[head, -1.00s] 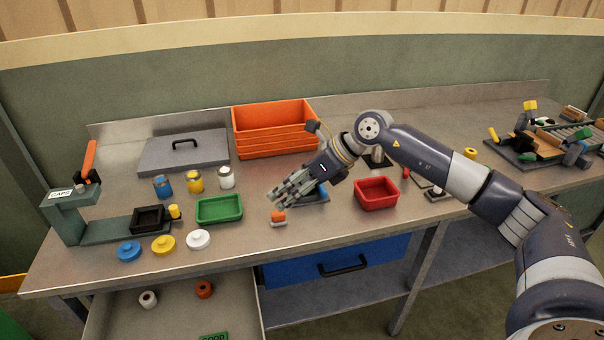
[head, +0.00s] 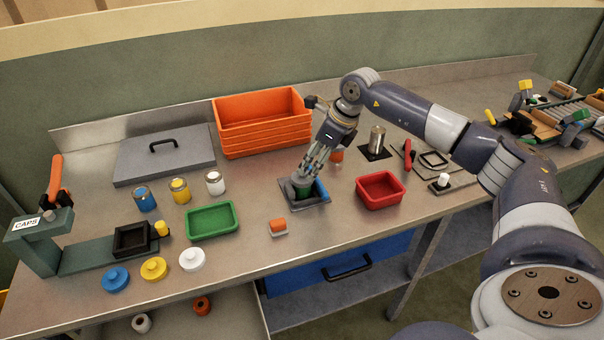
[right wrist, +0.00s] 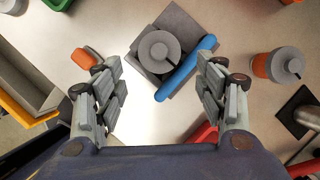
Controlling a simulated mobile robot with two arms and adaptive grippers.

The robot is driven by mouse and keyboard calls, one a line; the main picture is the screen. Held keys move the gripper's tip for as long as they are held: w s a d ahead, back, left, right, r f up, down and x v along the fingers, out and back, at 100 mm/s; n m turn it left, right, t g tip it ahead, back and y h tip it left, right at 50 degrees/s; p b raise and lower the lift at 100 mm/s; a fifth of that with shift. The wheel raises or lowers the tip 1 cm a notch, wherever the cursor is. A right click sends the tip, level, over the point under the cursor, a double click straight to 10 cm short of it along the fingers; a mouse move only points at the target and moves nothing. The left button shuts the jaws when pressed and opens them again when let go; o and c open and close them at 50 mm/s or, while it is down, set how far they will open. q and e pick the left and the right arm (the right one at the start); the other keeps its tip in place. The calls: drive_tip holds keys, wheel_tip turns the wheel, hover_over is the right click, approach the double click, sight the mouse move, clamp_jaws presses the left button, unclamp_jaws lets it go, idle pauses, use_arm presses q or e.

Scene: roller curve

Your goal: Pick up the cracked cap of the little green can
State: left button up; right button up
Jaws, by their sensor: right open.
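The little green can (head: 302,190) stands on a dark square base (head: 318,203) near the middle of the bench. Its grey round cap (right wrist: 158,48) shows from above in the right wrist view, with a raised knob and a dark line running from it, perhaps the crack. A blue bar (right wrist: 186,68) lies along one side of the base. My right gripper (head: 310,168) points down just above the can, partly hiding its top. In the right wrist view its open, empty fingers (right wrist: 160,92) are spread wide, with the cap ahead between them. My left gripper is out of view.
An orange can with a grey cap (right wrist: 274,66) stands to the right. A red tray (head: 381,190) and a small orange block (head: 278,226) are close by. A green tray (head: 210,221) stands left and an orange crate (head: 262,120) behind.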

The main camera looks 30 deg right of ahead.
sight(302, 177)
drive_tip(key=shift+w+a+f, duration=0.1)
drive_tip(key=shift+w+f, duration=0.05)
drive_tip(key=shift+f, duration=0.15)
drive_tip(key=shift+w+a+f+p, duration=0.2)
drive_tip(key=shift+f+p, duration=0.1)
drive_tip(key=shift+p, duration=0.1)
drive_tip(key=p+x, duration=0.2)
drive_tip(key=x, duration=0.2)
drive_tip(key=shift+w+f, duration=0.2)
drive_tip(key=shift+w, duration=0.05)
drive_tip(key=shift+c, duration=0.2)
drive_tip(key=c, duration=0.6)
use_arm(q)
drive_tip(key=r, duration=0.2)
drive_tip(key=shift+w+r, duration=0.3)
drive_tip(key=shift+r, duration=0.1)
use_arm(e)
drive_tip(key=shift+o, duration=0.2)
